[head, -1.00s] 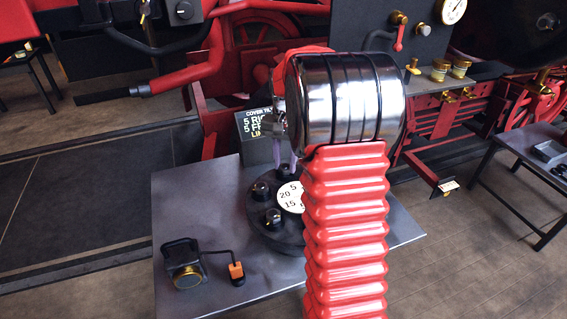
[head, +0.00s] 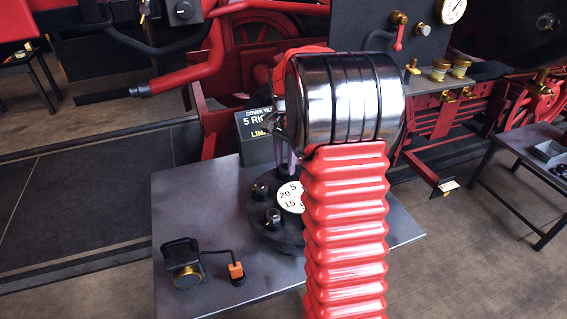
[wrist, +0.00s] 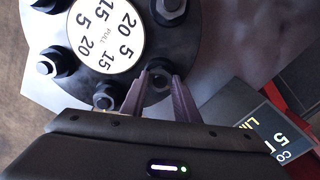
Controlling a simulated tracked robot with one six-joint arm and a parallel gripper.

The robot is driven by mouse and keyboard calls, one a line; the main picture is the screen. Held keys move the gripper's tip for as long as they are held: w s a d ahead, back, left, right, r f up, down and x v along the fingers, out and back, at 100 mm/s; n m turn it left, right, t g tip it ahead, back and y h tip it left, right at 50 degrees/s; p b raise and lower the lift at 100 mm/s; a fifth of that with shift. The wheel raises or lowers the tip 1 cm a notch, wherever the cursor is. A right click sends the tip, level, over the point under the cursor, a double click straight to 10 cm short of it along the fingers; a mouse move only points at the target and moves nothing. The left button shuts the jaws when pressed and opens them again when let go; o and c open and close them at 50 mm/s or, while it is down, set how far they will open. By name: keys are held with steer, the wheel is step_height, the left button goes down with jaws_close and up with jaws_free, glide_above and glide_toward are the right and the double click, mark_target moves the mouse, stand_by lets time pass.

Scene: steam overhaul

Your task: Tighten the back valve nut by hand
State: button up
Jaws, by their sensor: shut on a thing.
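The round dark valve cover (head: 262,232) stands on the metal table, with a white dial (head: 290,196) marked 5, 15, 20 in its middle. Nuts on studs ring the dial; a left nut (head: 261,189) and a front nut (head: 272,217) show clearly. My gripper (head: 286,160) points down at the back of the cover, partly hidden by my arm. In the wrist view my gripper (wrist: 160,80) has its two fingers closed around the back nut (wrist: 160,75). Other nuts (wrist: 55,63) and the dial (wrist: 103,38) show beside it. How tight the nut is cannot be seen.
A dark sign (head: 254,138) stands behind the cover, close to my gripper; its text is partly hidden. Red machinery stands behind.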

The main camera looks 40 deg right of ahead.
steer(key=o, duration=0.8)
steer(key=shift+w+a+r, duration=0.1)
steer(key=shift+w+a, duration=0.05)
steer(key=shift+o, duration=1.2)
step_height(320, 180, up, 14)
steer(key=shift+f, duration=0.2)
